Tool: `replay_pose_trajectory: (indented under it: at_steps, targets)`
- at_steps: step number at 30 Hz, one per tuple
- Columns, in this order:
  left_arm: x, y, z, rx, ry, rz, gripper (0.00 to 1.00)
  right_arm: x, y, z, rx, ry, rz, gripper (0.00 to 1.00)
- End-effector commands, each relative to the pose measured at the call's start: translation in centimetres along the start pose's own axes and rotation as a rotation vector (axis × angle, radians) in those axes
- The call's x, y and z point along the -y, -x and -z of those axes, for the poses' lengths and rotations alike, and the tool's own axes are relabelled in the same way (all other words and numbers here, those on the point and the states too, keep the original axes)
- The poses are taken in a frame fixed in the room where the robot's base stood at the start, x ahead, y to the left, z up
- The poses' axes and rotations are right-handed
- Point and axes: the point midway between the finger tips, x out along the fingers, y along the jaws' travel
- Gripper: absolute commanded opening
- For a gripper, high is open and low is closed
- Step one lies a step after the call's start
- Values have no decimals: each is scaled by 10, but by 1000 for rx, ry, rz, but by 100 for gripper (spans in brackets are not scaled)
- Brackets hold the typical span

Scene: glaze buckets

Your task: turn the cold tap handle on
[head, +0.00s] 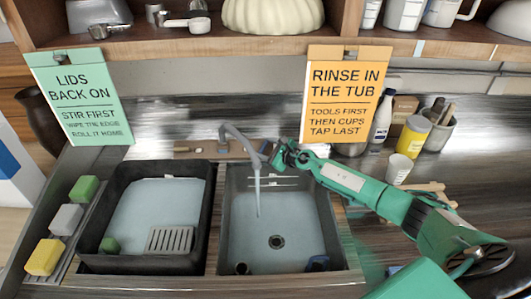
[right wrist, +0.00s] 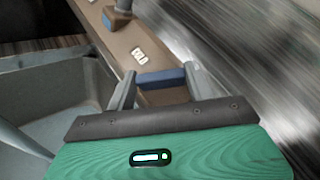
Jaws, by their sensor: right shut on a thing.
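The grey tap (head: 238,142) rises behind the right basin, its spout arching over that basin. A thin pale streak (head: 258,195) hangs below the spout; I cannot tell whether it is water. My right gripper (head: 284,156) is at the tap deck, just right of the spout, and hides the handle there in the head view. In the right wrist view, my right gripper (right wrist: 160,76) has its two grey fingers on either side of a blue bar (right wrist: 161,79), which looks like the cold tap handle, and is shut on it. My left gripper is not in view.
The right basin (head: 235,220) holds a few small dark items near its front. The black left tub (head: 112,200) holds a grey rack and a green block. An orange sign (head: 345,88) hangs above my right arm. Cups and bottles stand at right; a white label (right wrist: 138,55) lies on the tap deck.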

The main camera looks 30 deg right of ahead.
Motion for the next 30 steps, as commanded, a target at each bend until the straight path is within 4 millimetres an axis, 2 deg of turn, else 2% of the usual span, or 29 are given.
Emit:
replay_pose_trajectory:
  at_steps: [1, 9, 28, 29, 30]
  targets:
    - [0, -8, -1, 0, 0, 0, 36, -1, -1, 4, -1, 20, -24, 30]
    - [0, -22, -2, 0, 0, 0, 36, 0, -1, 3, -1, 91, -122, 30]
    - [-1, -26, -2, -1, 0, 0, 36, 1, 0, 1, -1, 116, -157, 30]
    - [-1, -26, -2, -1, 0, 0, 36, 1, 0, 1, -1, 116, -157, 59]
    - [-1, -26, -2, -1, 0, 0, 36, 1, 0, 1, -1, 116, -157, 66]
